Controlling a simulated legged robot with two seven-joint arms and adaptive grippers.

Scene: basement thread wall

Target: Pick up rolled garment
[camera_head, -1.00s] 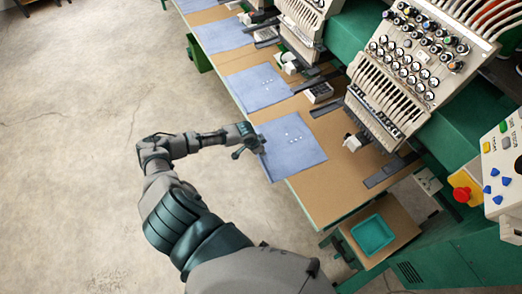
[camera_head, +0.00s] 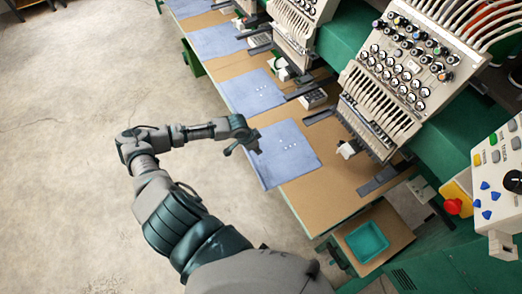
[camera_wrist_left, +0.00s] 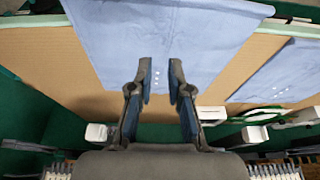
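No rolled garment shows. A flat light-blue cloth (camera_head: 288,156) with small white dots lies on the tan table nearest my left arm. It also fills the upper middle of the left wrist view (camera_wrist_left: 110,25). My left gripper (camera_head: 243,146) is at the cloth's left edge in the head view and hides a little of its corner. In the left wrist view its two fingers (camera_wrist_left: 161,80) are apart with only cloth and table seen between them; nothing is held. Whether the fingers touch the cloth cannot be told. My right gripper is in neither view.
More blue cloths (camera_head: 252,92) lie farther along the tan table (camera_head: 325,185). Embroidery machine heads (camera_head: 400,85) stand over its right side. A teal tray (camera_head: 366,242) is at lower right, near a control panel with a red button (camera_head: 453,206). The floor at left is clear.

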